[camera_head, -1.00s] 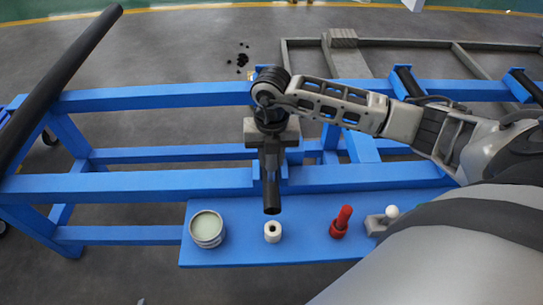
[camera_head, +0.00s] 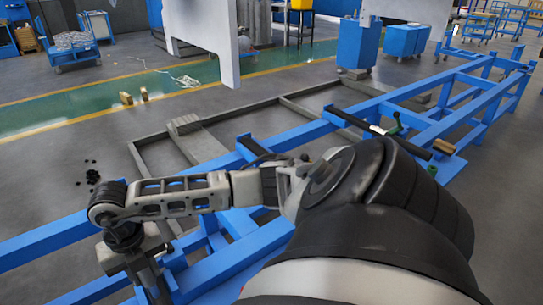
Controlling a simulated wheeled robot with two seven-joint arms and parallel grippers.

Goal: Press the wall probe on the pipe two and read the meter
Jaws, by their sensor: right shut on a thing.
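My right gripper (camera_head: 142,266) is at the lower left, pointing down beside the blue rack. It is shut on a dark cylindrical probe (camera_head: 153,284), whose lower end is cut off by the picture's bottom edge. A long black pipe (camera_head: 350,118) lies across the blue rack at the right, well away from my right gripper. A white piece and a green piece (camera_head: 397,125) sit at the pipe. I cannot tell whether this is pipe two. No meter can be made out. My left gripper is out of view.
The blue rack (camera_head: 285,140) runs from lower left to upper right. A grey frame (camera_head: 187,123) lies on the floor behind it. A brass block (camera_head: 443,147) and a small green cylinder (camera_head: 432,169) are near the pipe. Blue cabinets (camera_head: 405,40) stand farther back.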

